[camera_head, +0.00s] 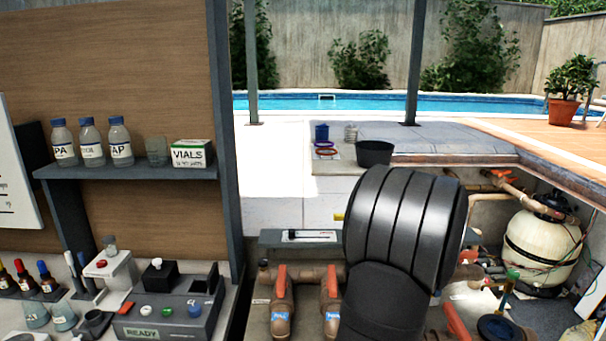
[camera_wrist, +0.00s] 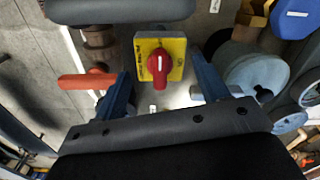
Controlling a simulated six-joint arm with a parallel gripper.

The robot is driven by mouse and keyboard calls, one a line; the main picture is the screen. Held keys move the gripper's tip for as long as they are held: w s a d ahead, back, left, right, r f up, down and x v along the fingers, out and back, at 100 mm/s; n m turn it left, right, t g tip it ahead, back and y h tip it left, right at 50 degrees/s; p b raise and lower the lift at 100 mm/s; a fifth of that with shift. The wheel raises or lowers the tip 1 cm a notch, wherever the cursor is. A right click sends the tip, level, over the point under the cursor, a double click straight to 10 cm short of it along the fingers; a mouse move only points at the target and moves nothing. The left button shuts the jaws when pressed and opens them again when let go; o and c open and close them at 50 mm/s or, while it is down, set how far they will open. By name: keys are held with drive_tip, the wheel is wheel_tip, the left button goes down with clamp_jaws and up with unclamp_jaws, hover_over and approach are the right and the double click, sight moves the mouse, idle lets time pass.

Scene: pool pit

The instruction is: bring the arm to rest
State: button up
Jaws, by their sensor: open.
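My gripper (camera_wrist: 160,92) shows in the wrist view with its two blue fingers spread apart and nothing between them. Beyond the fingers is a red rotary knob (camera_wrist: 158,63) on a yellow square plate; the fingers look apart from it, though the distance is hard to tell. In the head view my black arm (camera_head: 405,230) fills the middle right and hides the gripper and most of what lies behind it.
Pipes with red-handled valves (camera_head: 281,290) stand left of my arm. A test device (camera_head: 170,310) and bottles (camera_head: 90,143) on a shelf are at the left. A cream filter tank (camera_head: 540,247) stands right.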

drive_tip(key=shift+m, duration=0.9)
drive_tip(key=shift+n, duration=0.3)
drive_tip(key=n, duration=0.4)
drive_tip(key=shift+n, duration=2.7)
